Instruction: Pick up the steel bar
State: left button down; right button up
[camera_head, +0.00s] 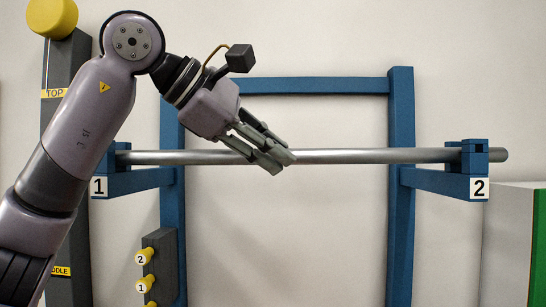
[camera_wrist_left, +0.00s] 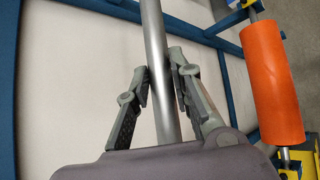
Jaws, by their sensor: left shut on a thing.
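The steel bar (camera_head: 365,156) is a long grey round rod lying level across two blue support arms, marked 1 (camera_head: 135,182) and 2 (camera_head: 440,180), in the head view. My left gripper (camera_head: 280,160) reaches in from the left and is shut on the bar left of its middle. In the left wrist view the bar (camera_wrist_left: 155,50) runs between the two fingers of the gripper (camera_wrist_left: 160,85). The bar's ends still lie at the blue holders. My right gripper is not in view.
A blue frame (camera_head: 401,230) stands behind the bar against a pale wall. A dark post (camera_head: 60,70) with a yellow cap is at left. A dark box with yellow knobs (camera_head: 160,265) is below. A white and green cabinet (camera_head: 510,240) is at right. An orange cylinder (camera_wrist_left: 271,85) shows in the wrist view.

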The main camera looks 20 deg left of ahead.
pick_arm(q)
notch_tip(320, 180, up, 9)
jog(key=shift+f+p, duration=0.1)
jog(key=shift+p, duration=0.65)
